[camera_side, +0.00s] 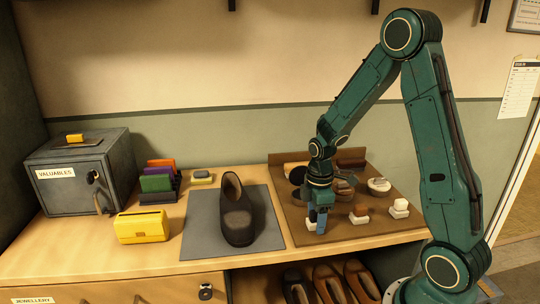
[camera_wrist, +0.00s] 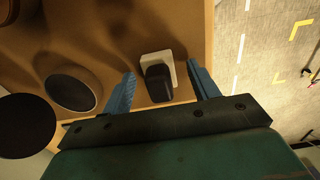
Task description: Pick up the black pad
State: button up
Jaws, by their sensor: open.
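The black pad (camera_wrist: 158,85) sits on a white block (camera_wrist: 168,62) in the wrist view. My gripper (camera_wrist: 161,69) is open, with one blue finger on each side of the pad and a visible gap to each. In the side view my gripper (camera_side: 320,229) points down at the front left of the brown tray (camera_side: 330,237). The white block (camera_side: 310,225) shows just left of its fingers there, and the black pad is mostly hidden by them.
On the tray, a brown-topped block (camera_side: 358,214), a white block (camera_side: 400,208) and a round tin (camera_side: 379,186) stand to the right. A dark shoe (camera_side: 238,210) stands on a grey mat (camera_side: 198,240) to the left. The tray's front edge is close.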

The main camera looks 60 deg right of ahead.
jog(key=shift+c, duration=0.4)
jog(key=c, duration=1)
jog(key=shift+r, duration=0.1)
notch_tip(320, 180, up, 20)
jog(key=shift+f, duration=0.1)
dwell(0.5)
jog(key=o, duration=0.4)
jog(key=c, duration=0.3)
